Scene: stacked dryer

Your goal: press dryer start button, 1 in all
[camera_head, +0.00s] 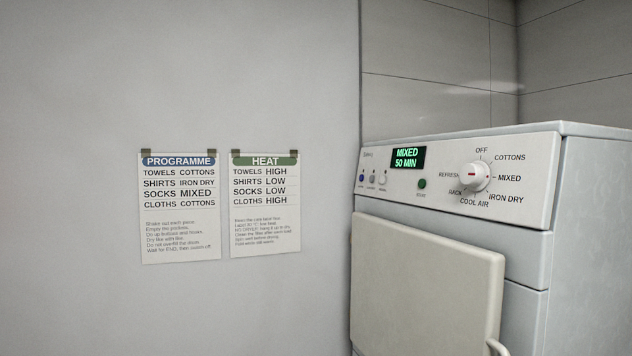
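The white dryer (530,235) stands at the right, its control panel along the top front. A green round button (422,184) sits on the panel below and right of the display; its small label is too blurred to read surely. The lit display (408,157) reads "MIXED 50 MIN" in green. The programme dial (475,177) is a white knob with a red mark, right of the green button, ringed by OFF, COTTONS, MIXED, IRON DRY, COOL AIR, RACK and REFRESH. My gripper is not in view.
Three small buttons, blue (361,177), grey (371,178) and white (382,180), sit at the panel's left. The dryer's cream door (425,275) is below. A programme sheet (180,205) and a heat sheet (265,203) hang on the left wall. Nothing blocks the panel.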

